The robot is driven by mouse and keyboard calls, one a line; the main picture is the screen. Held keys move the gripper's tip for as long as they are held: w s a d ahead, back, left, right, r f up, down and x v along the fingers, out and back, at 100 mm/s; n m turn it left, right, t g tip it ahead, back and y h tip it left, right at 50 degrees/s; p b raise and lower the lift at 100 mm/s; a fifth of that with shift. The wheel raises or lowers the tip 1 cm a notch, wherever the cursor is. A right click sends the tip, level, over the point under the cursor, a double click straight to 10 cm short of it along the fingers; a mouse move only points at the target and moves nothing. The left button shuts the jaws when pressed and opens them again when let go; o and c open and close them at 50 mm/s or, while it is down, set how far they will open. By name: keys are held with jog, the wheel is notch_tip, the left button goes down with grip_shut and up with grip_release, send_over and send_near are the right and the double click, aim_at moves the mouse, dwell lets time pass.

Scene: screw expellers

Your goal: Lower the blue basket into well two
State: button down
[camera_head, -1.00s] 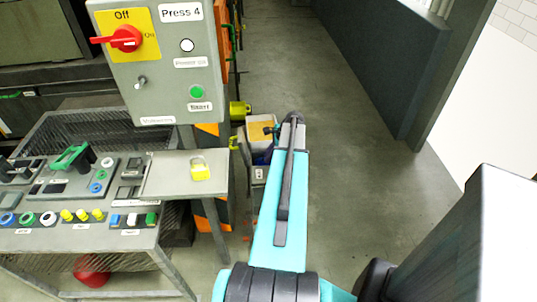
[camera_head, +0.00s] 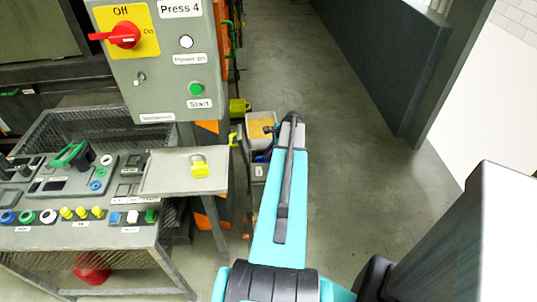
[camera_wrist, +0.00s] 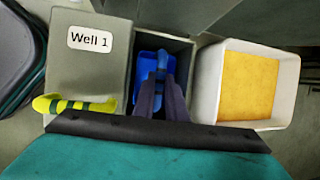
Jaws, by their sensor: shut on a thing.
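The blue basket (camera_wrist: 146,73) shows in the wrist view within the outline of a dark open well (camera_wrist: 181,50), between a lidded well and a white bin. I cannot tell how deep it sits. My gripper (camera_wrist: 163,82) is shut on the basket's upright blue handle (camera_wrist: 161,62), and its dark fingers hide part of the basket. The open well shows no readable number. In the head view only a bit of blue (camera_head: 262,157) shows beside my arm, and my gripper is hidden.
The lidded well marked Well 1 (camera_wrist: 88,70), with a yellow-green handle (camera_wrist: 75,105), adjoins on the left. The white bin with orange contents (camera_wrist: 207,84) is close on the right. The Press 4 box (camera_head: 165,60) and control desk (camera_head: 75,235) stand left. The aisle floor (camera_head: 350,170) is clear.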

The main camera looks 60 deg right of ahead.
jog(key=shift+f, duration=0.75)
dwell(0.8)
jog(key=c, duration=1.3)
grip_release()
jog(key=shift+s+a+f, duration=0.1)
notch_tip(320, 180, up, 10)
jog(key=p, duration=0.6)
dwell(0.5)
dwell(0.4)
